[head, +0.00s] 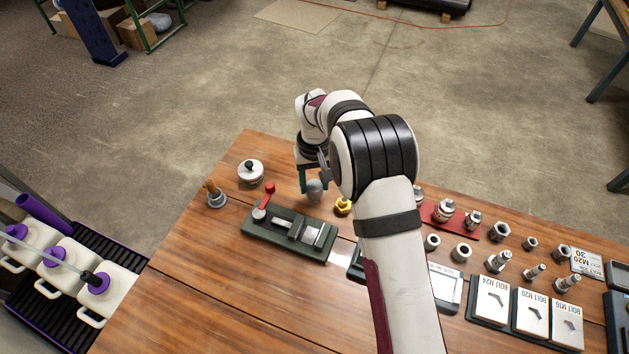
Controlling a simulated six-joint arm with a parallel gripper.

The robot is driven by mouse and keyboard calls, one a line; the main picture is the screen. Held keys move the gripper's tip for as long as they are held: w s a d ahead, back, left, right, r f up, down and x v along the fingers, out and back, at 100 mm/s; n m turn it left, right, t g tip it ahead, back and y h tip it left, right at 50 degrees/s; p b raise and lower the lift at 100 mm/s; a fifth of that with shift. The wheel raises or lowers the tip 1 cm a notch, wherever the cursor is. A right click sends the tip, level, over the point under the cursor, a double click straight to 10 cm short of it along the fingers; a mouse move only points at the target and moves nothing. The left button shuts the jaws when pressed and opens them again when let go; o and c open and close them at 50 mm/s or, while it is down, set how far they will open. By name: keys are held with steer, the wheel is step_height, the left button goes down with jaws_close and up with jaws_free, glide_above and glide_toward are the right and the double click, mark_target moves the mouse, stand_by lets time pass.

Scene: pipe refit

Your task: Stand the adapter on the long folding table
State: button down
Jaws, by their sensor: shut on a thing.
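My gripper (312,184) is over the wooden bench, its jaws pointing down. It is shut on a small grey rounded metal piece (315,189), which looks to be the adapter. The jaws partly hide it. I cannot tell for sure whether it touches the bench top or hangs just above it. A table with dark legs (602,58) is cut off at the upper right edge. I cannot tell whether it is the long folding table.
White jugs (70,265) stand at lower left. The concrete floor beyond is mostly clear.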

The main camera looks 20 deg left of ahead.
steer(key=shift+f, duration=0.2)
steer(key=shift+c, duration=0.3)
jaws_free()
steer(key=shift+r, duration=0.1)
steer(key=shift+r, duration=3.45)
